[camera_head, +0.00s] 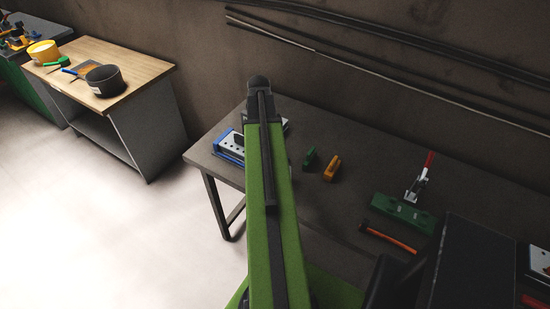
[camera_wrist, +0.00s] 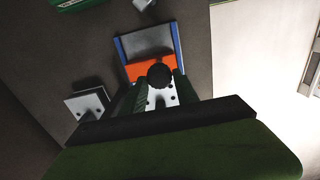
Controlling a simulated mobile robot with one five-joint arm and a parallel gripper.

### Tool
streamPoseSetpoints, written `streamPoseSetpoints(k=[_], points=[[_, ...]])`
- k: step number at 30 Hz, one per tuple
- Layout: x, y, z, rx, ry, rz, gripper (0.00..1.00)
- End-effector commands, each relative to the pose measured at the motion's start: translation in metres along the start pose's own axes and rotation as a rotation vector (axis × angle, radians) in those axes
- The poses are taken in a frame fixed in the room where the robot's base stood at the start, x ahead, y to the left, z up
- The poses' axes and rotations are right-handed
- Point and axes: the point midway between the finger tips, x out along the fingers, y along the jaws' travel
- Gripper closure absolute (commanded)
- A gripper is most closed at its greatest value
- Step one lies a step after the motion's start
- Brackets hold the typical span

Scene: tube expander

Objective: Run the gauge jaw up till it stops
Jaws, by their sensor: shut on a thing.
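The gauge (camera_wrist: 118,48) shows in the wrist view as a grey plate between two blue side rails, with a white plate with dark holes (camera_wrist: 157,100) at its near end. Its orange jaw (camera_wrist: 134,71) lies across the rails. A round black knob (camera_wrist: 160,75) shows at the jaw's near edge. My gripper (camera_wrist: 158,84) is shut on the knob, its dark green fingers on either side; the exact contact is hard to see. In the head view the gauge (camera_head: 229,149) is at the table's left end, partly hidden by my green arm, which also hides my gripper.
A white plate with holes on a block (camera_wrist: 88,104) stands beside the gauge. On the dark table (camera_head: 340,210) are a green block (camera_head: 310,159), an orange block (camera_head: 332,167), a red-handled clamp on a green base (camera_head: 403,214) and an orange-handled tool (camera_head: 390,238).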

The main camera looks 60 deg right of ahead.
Motion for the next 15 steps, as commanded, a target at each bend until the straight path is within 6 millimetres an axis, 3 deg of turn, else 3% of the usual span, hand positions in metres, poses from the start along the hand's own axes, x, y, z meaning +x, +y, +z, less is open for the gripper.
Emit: streamPoseSetpoints(k=[2, 3, 7, 15], points=[[-0.0003, 0.0008, -0.0078, -0.003, 0.010, 0.002, 0.96], [-0.0003, 0.0006, -0.0070, -0.002, 0.010, 0.003, 0.59], [-0.0003, 0.0004, -0.0060, -0.002, 0.008, 0.002, 0.42], [-0.0005, 0.0002, -0.0050, -0.001, 0.006, 0.001, 0.42]])
